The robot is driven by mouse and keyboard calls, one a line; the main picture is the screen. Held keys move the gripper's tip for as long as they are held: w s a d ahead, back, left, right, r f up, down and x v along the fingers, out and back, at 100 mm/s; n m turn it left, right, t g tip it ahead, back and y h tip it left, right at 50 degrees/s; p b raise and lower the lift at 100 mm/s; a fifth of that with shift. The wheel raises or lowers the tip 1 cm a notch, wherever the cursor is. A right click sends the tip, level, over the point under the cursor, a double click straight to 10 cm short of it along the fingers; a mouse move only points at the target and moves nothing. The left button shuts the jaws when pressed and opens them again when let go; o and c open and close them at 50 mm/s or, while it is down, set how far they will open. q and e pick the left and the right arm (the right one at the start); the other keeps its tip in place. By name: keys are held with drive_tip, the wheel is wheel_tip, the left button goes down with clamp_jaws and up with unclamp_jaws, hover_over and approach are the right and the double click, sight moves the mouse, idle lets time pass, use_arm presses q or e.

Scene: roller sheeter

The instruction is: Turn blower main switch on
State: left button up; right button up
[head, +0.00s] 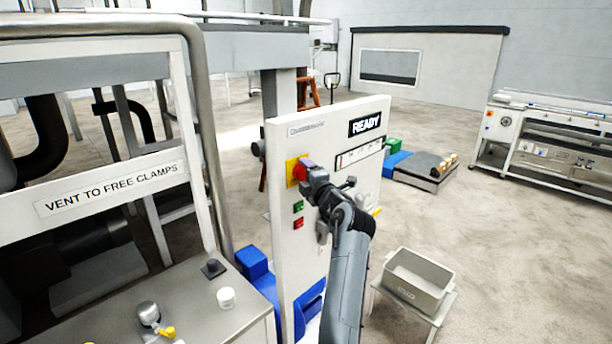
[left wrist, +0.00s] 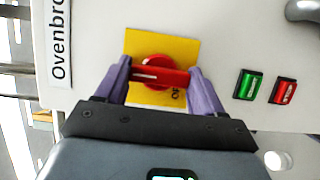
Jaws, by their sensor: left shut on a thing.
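The main switch is a red rotary handle (head: 299,172) on a yellow plate (head: 290,168), fixed to a white upright control panel (head: 283,240). In the left wrist view the red handle (left wrist: 160,76) lies crosswise between my finger pads, in front of the yellow plate (left wrist: 158,42). My left gripper (head: 309,176) is shut on it, with one purple finger at each end of the handle; it also shows in the left wrist view (left wrist: 160,72). The gripper hides part of the switch in the head view. The right gripper is not in view.
A green button (left wrist: 249,85) and a red button (left wrist: 284,91) sit beside the yellow plate. A grey bin (head: 420,276) stands at lower right. A metal machine frame (head: 200,110) stands left of the panel.

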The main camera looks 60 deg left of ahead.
use_arm(q)
drive_tip(key=o, duration=1)
drive_tip(key=shift+o, duration=0.2)
drive_tip(key=s+d, duration=0.1)
drive_tip(key=d, duration=0.9)
drive_tip(key=shift+s+d+b, duration=0.35)
drive_tip(key=shift+s+b, duration=0.05)
drive_tip(key=shift+b, duration=0.05)
